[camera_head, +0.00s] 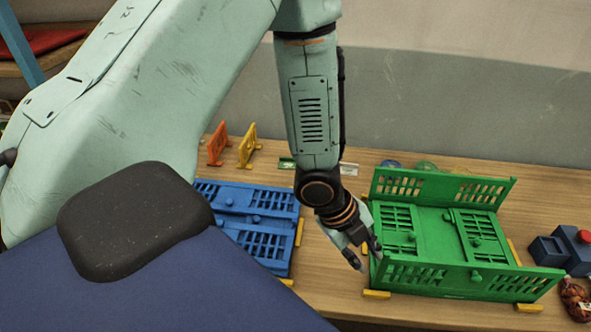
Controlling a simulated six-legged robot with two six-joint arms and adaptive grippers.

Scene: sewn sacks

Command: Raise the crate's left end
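The green folding crate (433,238) stands on the wooden table at the right. Its far long wall (440,188) and near long wall (470,280) are up. Its left end panel (396,229) and right end panel (480,238) appear folded flat inside. My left gripper (364,259) points down at the crate's left edge, beside the left end panel. Its fingers are spread with nothing seen between them; whether one touches the crate I cannot tell. My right gripper is not in view.
A blue folded crate (247,213) lies left of my gripper. Yellow blocks (377,294) sit around the green crate. Orange (218,143) and yellow (248,146) stands are at the back. A blue box with a red button (570,246) and a net bag (575,298) are at the right.

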